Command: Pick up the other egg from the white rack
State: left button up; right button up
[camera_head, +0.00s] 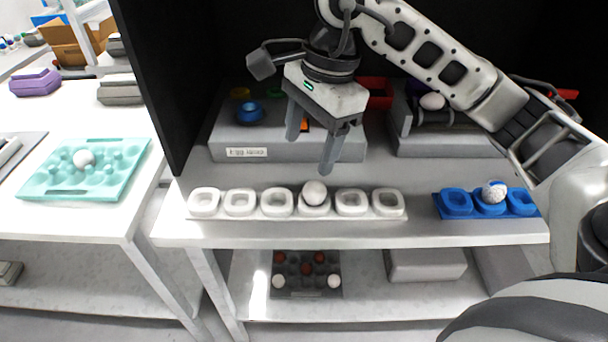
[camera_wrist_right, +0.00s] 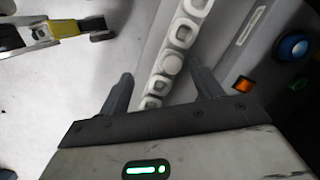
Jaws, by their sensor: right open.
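The white rack (camera_head: 352,209) is a row of several square cups along the front of the shelf. A single white egg (camera_head: 314,192) sits upright in a cup just right of the rack's middle; the other cups look empty. My right gripper (camera_head: 310,152) is open and empty, above and behind the egg, with its fingers pointing down. In the right wrist view, the white rack (camera_wrist_right: 188,28) runs between the open fingers of the right gripper (camera_wrist_right: 162,75), and the egg (camera_wrist_right: 172,64) shows between the fingertips. My left gripper is not in view.
A blue rack (camera_head: 457,203) at the right holds a speckled egg (camera_head: 494,191) in its middle cup. A grey box with buttons (camera_head: 240,135) stands behind the white rack. A teal tray (camera_head: 60,186) with a white egg is on the left table.

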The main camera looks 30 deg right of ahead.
jog(key=w+d+r+h, duration=0.1)
jog(key=d+h, duration=0.1)
jog(key=d, duration=0.1)
send_over(316, 184)
jog(key=shift+t, duration=0.3)
jog(key=f, duration=0.9)
jog(key=shift+s, duration=0.4)
jog(key=shift+w+f+p, duration=0.25)
jog(key=shift+f, duration=1.25)
jog(key=shift+w+f+p, duration=0.2)
jog(key=shift+f+p, duration=0.05)
jog(key=shift+f, duration=1.2)
jog(key=c, duration=0.7)
